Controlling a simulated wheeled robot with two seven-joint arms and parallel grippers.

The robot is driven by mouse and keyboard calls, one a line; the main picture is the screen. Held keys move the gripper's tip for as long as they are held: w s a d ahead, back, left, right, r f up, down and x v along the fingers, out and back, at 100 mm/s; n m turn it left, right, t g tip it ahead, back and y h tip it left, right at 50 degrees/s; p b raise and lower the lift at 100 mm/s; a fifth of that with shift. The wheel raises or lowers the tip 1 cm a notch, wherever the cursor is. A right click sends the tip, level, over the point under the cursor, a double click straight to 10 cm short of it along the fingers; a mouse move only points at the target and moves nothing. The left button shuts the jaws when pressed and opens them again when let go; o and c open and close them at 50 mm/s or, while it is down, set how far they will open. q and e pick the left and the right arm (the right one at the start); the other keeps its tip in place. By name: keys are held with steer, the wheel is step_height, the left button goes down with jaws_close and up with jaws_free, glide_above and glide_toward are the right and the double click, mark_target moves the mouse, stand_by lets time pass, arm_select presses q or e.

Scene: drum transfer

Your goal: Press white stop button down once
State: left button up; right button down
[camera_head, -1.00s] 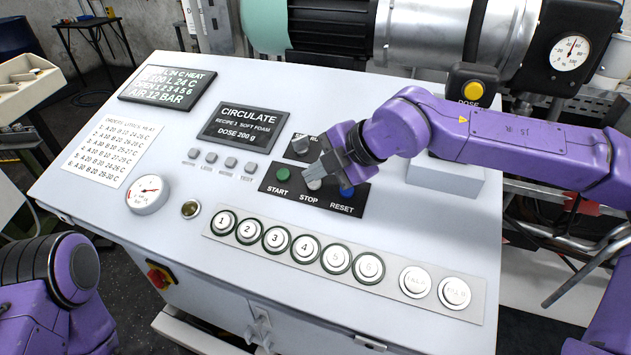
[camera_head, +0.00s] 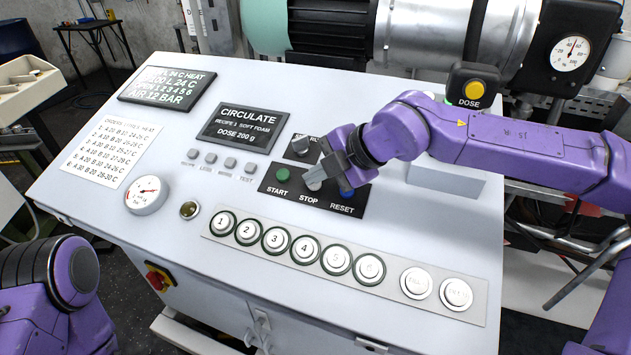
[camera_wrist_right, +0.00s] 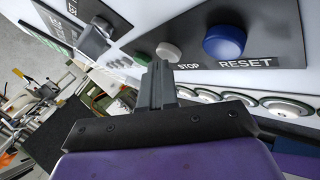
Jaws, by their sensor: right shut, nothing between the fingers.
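The white stop button (camera_head: 313,185) sits on a black plate above the STOP label, between the green start button (camera_head: 282,174) and the blue reset button (camera_head: 346,191). My right gripper (camera_head: 318,177) is shut and empty, with its fingertips right at the stop button, partly covering it. In the right wrist view the stop button (camera_wrist_right: 168,52) shows just beyond the shut fingertips (camera_wrist_right: 160,68). I cannot tell whether they touch it or how far down it is. My left gripper is out of view; only my left arm shows at the lower left.
A dark knob (camera_head: 301,145) stands just behind the stop button, close to the gripper. A row of numbered white buttons (camera_head: 304,248) lies in front. The yellow DOSE button (camera_head: 474,90) is at the back right.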

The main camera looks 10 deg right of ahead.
steer(key=shift+f, duration=0.2)
stand_by(0.3)
steer(key=shift+s+a+r+p, duration=0.1)
steer(key=shift+r+p, duration=0.1)
steer(key=shift+r, duration=0.25)
steer(key=shift+s+a+r+p, duration=0.1)
steer(key=shift+r+p, duration=0.05)
steer(key=shift+r, duration=0.3)
steer(key=shift+r+p, duration=0.45)
steer(key=shift+r, duration=0.15)
steer(key=r, duration=0.1)
steer(key=s+r+p, duration=0.1)
steer(key=r, duration=0.1)
steer(key=shift+s+a+r+p, duration=0.15)
steer(key=shift+a+r+p, duration=0.1)
steer(key=shift+a+p, duration=0.15)
steer(key=shift+d, duration=0.1)
